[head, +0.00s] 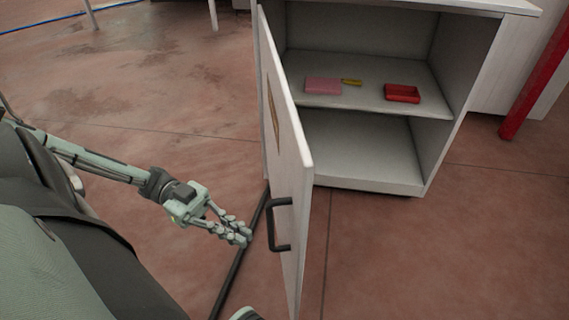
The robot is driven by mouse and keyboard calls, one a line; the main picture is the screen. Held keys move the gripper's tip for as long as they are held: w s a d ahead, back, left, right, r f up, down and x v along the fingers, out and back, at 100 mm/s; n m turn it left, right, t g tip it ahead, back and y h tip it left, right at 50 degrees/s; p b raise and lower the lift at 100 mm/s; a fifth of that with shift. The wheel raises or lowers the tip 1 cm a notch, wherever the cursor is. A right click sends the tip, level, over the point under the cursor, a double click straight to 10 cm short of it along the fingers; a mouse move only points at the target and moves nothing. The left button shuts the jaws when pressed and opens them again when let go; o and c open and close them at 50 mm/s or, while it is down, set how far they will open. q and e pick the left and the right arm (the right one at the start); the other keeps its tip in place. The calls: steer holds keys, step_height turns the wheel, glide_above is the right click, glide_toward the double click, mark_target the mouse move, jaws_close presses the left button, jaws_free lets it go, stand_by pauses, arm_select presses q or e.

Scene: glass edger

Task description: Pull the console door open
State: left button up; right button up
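The white console door (288,150) stands swung wide open from the white console (462,95), so the shelves inside show. A dark bar handle (279,224) is on the door's outer face, toward its near edge. My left gripper (244,234) is just left of the handle, with its fingertips pointing at the door. Its fingers lie close together and hold nothing that I can see. A small gap seems to separate it from the handle.
On the console's upper shelf (350,97) lie a pink block (323,86), a small yellow item (352,82) and a red tray (402,93). A red post (537,75) stands at the right. A black strip (236,268) runs along the floor by the door. The left floor is mostly clear.

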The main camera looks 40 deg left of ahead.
arm_select(q)
steer(key=shift+o, duration=0.9)
steer(key=shift+w+a, duration=0.1)
steer(key=shift+a, duration=0.3)
steer(key=s+a, duration=0.1)
steer(key=a, duration=1.1)
steer(key=shift+s, duration=0.3)
steer(key=shift+r, duration=0.1)
